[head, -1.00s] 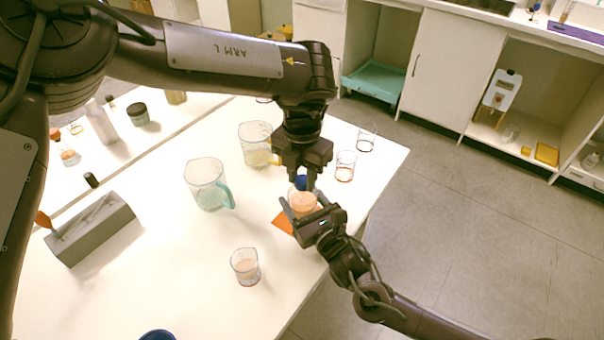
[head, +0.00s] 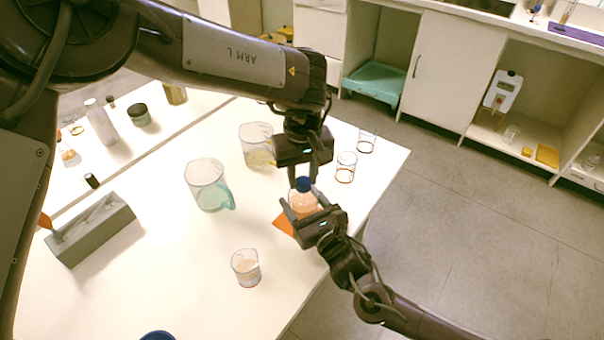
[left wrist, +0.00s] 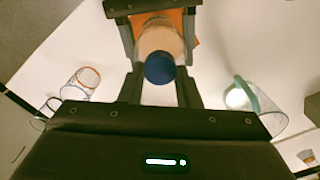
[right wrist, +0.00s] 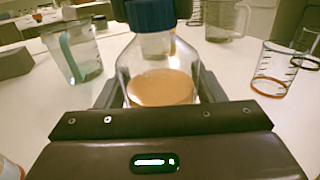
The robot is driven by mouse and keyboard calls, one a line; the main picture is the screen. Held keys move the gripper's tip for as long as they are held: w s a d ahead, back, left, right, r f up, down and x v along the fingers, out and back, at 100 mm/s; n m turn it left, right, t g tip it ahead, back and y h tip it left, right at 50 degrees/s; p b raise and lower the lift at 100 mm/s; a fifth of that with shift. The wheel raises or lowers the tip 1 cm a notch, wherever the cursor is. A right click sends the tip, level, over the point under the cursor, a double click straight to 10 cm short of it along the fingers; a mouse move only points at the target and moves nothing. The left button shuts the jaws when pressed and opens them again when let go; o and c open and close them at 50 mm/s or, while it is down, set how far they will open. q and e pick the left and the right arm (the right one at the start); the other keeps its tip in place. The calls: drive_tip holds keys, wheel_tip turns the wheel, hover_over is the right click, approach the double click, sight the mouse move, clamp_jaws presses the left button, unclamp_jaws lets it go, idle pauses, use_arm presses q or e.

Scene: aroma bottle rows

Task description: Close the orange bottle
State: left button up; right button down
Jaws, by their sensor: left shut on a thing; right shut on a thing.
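The orange bottle (head: 302,203) is clear, with orange liquid inside, and stands upright near the table's right edge. Its blue cap (head: 304,184) sits on the neck; it also shows from above in the left wrist view (left wrist: 160,68) and from the side in the right wrist view (right wrist: 150,15). My left gripper (head: 304,178) points down from above, fingers on both sides of the cap, shut on it. My right gripper (head: 303,212) is shut on the bottle's body from the front right. The thread under the cap is hidden.
An orange square (head: 283,225) lies beside the bottle on the white table (head: 180,265). Nearby stand a teal-handled jug (head: 207,185), another jug (head: 256,145), a small beaker (head: 245,267) and two empty glasses (head: 346,167). A grey block (head: 90,228) lies at left.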

use_arm(q)
drive_tip(key=shift+m, duration=0.5)
drive_tip(key=o, duration=1)
drive_tip(key=shift+r, duration=2.3)
drive_tip(key=shift+c, duration=0.2)
